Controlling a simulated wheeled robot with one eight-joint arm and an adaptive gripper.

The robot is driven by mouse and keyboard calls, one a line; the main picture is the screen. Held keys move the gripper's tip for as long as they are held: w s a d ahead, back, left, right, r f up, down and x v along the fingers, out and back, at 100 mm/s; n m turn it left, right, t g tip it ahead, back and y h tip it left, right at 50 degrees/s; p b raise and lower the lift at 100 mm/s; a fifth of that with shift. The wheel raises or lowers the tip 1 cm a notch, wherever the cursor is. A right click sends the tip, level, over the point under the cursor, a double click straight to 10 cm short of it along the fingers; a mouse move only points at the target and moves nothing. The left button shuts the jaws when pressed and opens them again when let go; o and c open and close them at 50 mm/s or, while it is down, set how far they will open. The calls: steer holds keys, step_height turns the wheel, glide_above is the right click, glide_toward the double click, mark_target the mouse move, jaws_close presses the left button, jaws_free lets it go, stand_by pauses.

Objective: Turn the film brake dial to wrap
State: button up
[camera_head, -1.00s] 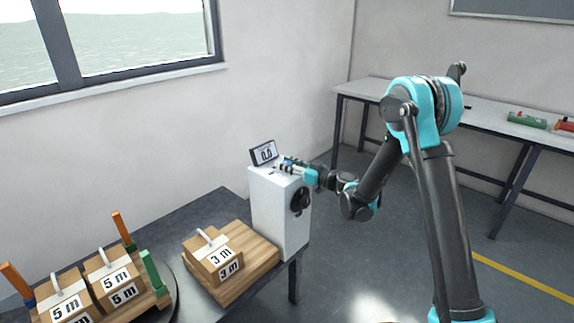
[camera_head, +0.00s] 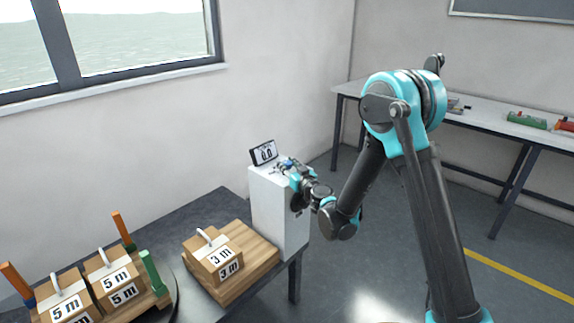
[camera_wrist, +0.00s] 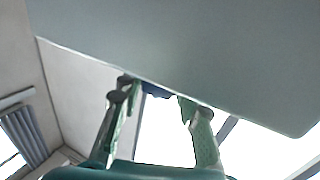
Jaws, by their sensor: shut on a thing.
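A white upright box (camera_head: 279,215) stands at the table's right end. A small display reading 0.0 (camera_head: 263,153) sits on its top. My gripper (camera_head: 284,165) is at the box's top, shut on a small dark blue part that I take to be the film brake dial. The wrist view shows my gripper's two fingertips (camera_wrist: 158,95) on either side of this blue dial (camera_wrist: 156,90); the box's grey face hides most of it. The dial's marks and setting are not readable.
Boxes labelled 5 m (camera_head: 113,275) stand between orange and green posts further left. A long bench (camera_head: 490,122) runs behind my arm. The floor between is clear.

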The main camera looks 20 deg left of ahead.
mark_target(283, 181)
steer(key=m+t+h, duration=0.3)
steer(key=m+h, duration=0.1)
steer(key=h, duration=0.1)
steer(key=shift+s+a+t, duration=0.1)
steer(key=shift+t, duration=0.3)
steer(key=shift+m+t+h, duration=0.5)
steer(key=shift+m+h, duration=0.5)
steer(key=shift+h, duration=0.5)
steer(key=shift+m+h, duration=0.3)
steer(key=shift+h, duration=0.2)
steer(key=o, duration=1.2)
steer(key=v, duration=1.2)
steer(key=shift+f, duration=0.15)
